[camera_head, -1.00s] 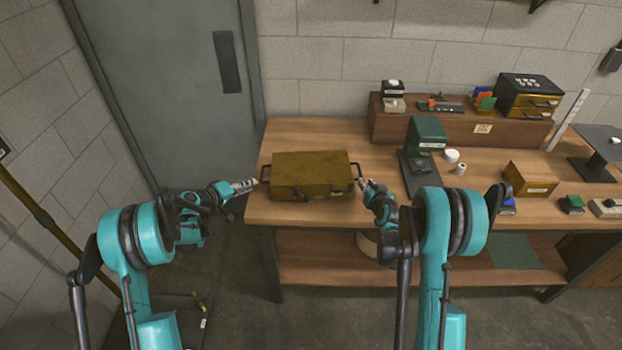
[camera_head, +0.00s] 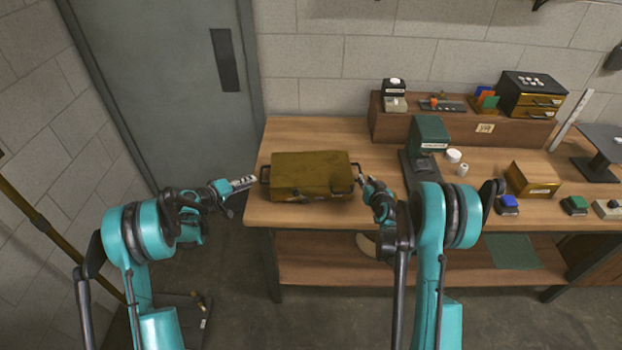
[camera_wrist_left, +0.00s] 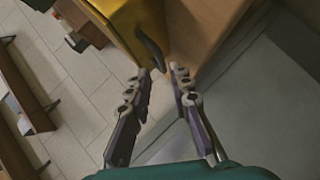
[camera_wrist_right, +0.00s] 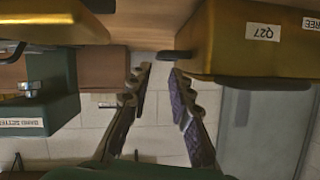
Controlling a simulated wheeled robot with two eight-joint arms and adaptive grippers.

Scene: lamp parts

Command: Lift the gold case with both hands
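The gold case (camera_head: 312,172) sits on the wooden table near its left end, with a dark handle on each side. In the left wrist view the case (camera_wrist_left: 132,22) and its dark handle (camera_wrist_left: 150,48) are just beyond the fingertips. My left gripper (camera_head: 254,180) is left of the case; its fingers (camera_wrist_left: 162,70) are apart and empty. My right gripper (camera_head: 360,180) is close to the case's right side. In the right wrist view its fingers (camera_wrist_right: 158,68) are apart, with the case (camera_wrist_right: 262,40) and its right handle (camera_wrist_right: 188,55) beside the fingertips.
A green device (camera_head: 428,135) stands on the table right of the case. A smaller gold box (camera_head: 532,178) is farther right. A wooden riser (camera_head: 460,125) at the back holds several items. A grey door (camera_head: 165,80) is behind left of the table.

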